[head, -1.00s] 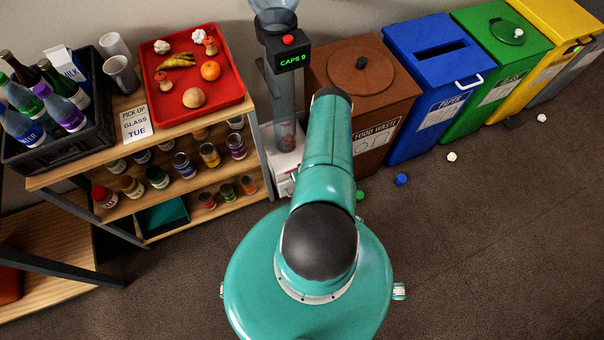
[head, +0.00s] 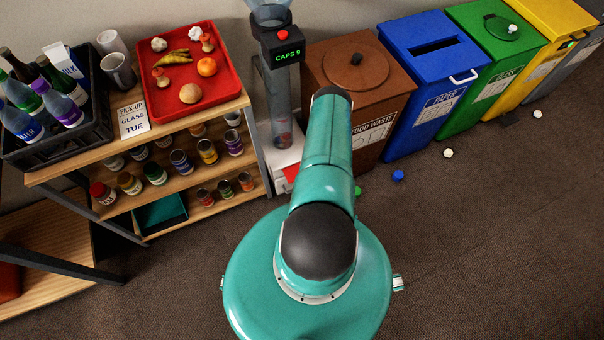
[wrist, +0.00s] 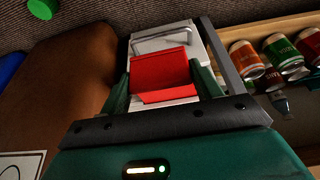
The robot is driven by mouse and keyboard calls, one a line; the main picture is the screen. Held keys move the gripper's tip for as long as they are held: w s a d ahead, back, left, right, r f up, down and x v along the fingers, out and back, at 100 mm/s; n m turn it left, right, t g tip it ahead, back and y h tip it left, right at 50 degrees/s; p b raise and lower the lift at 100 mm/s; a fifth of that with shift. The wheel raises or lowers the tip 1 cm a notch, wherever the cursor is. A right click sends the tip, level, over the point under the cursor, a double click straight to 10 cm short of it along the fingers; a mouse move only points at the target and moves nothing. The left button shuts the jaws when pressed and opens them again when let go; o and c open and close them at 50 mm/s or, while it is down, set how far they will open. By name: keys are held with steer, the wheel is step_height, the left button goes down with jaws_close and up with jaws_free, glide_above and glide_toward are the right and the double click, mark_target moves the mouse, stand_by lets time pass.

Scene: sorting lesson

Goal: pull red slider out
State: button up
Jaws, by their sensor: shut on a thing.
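The red slider (wrist: 160,72) sits between the two green fingers of my gripper (wrist: 163,80) in the wrist view. The gripper is shut on it. The slider stands out from the white base (wrist: 184,40) of the cap dispenser, and a grey metal handle or bar shows beyond it. In the head view a red patch of the slider (head: 291,172) shows at the white base, left of my arm. The dispenser (head: 280,100) is a clear tube with a black box reading CAPS 9 and a red button on top. My gripper is hidden behind my arm in the head view.
The shelf with several cans (head: 208,151) stands close left of the dispenser. The brown food waste bin (head: 375,85) stands close right. Blue (head: 398,175), green (head: 358,191) and white (head: 448,153) caps or scraps lie on the floor. The floor at right is open.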

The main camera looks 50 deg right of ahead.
steer(key=s+a, duration=0.2)
steer(key=s, duration=0.1)
steer(key=s+a, duration=0.1)
steer(key=s, duration=0.1)
steer(key=o, duration=1.4)
steer(key=shift+r, duration=0.1)
steer(key=v, duration=1.3)
steer(key=shift+s+a+r, duration=0.15)
steer(key=shift+s+r, duration=0.05)
steer(key=shift+r, duration=0.1)
